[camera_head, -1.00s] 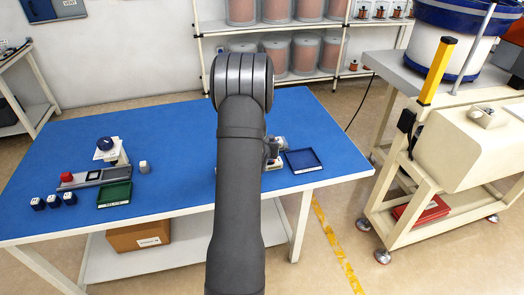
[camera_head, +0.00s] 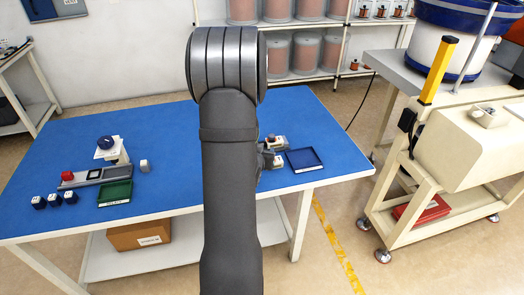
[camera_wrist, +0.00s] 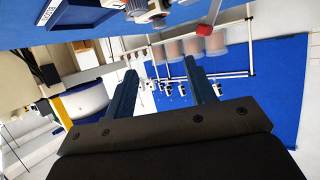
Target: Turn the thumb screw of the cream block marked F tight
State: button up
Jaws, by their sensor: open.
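My gripper (camera_wrist: 160,66) is open and empty in the wrist view, its two dark fingers apart with only distant background between them. In the head view it is mostly hidden behind my arm. In the wrist view, small grey and cream parts (camera_wrist: 148,10) show at the top edge, beyond the fingers and cut off by the frame.
The blue tray (camera_head: 289,158) is right of my arm. At left are a green tray (camera_head: 115,193), a grey fixture with a red button (camera_head: 67,176), a white stand with a blue knob (camera_head: 107,143) and several small blue cubes (camera_head: 55,199). The blue table (camera_head: 165,130) is clear between.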

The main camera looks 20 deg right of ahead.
jog(key=w+d+g+y, duration=0.1)
jog(key=w+d+g, duration=0.1)
jog(key=w, duration=0.3)
jog(key=n+g+y, duration=0.4)
jog(key=g+y, duration=0.1)
jog(key=g, duration=0.1)
send_near(272, 136)
jog(key=x, duration=0.8)
jog(key=shift+r, duration=0.1)
jog(key=c, duration=1)
